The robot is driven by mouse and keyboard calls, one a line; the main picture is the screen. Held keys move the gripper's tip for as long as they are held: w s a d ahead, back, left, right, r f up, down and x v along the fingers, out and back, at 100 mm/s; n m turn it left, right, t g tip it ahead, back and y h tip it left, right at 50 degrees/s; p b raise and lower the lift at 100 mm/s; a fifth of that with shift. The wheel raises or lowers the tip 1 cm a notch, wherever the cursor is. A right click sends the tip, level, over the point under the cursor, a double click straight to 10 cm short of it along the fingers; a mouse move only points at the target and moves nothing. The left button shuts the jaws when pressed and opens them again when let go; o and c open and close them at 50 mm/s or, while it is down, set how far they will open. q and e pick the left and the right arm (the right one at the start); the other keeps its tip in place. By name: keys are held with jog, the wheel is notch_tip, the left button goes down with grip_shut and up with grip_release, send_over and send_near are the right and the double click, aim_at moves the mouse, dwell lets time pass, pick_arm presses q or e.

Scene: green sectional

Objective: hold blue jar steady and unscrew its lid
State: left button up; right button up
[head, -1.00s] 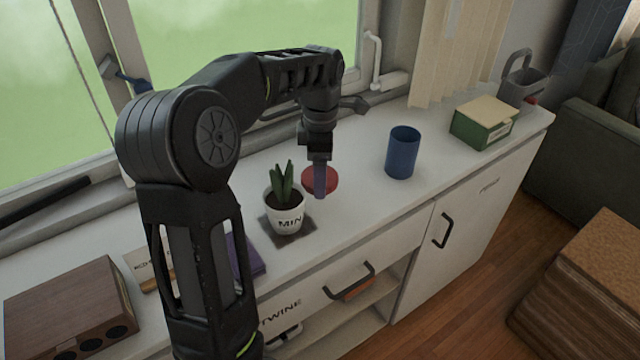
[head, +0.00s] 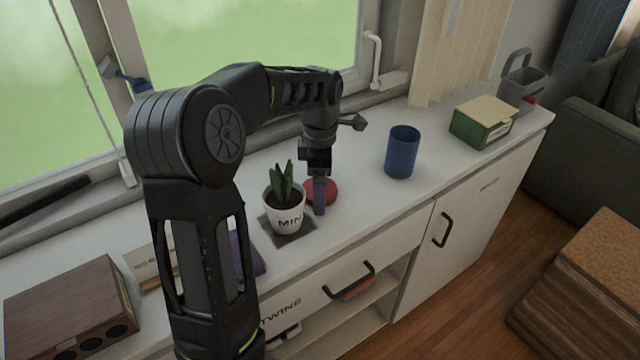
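The blue jar (head: 402,153) stands upright on the white counter, right of centre. Its top shows a dark, open-looking mouth with no lid on it. A round red lid (head: 328,191) is at my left gripper (head: 319,200), just right of the potted plant. The gripper points down, and its near finger covers part of the lid. It looks shut on the lid, low over or at the counter; whether the lid touches the counter is hard to tell. The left gripper is well left of the jar. My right gripper is not in view.
A potted plant (head: 286,213) stands on a dark mat close left of the lid. A green box (head: 484,126) and a grey watering can (head: 521,80) stand at the far right. A wooden box (head: 70,310) is at the left. The counter (head: 355,205) between lid and jar is clear.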

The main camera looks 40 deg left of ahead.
pick_arm(q)
jog(key=shift+r, duration=0.25)
notch_tip(320, 180, up, 12)
jog(key=p, duration=0.2)
jog(key=shift+p, duration=0.3)
jog(key=shift+f, duration=0.1)
dwell(0.6)
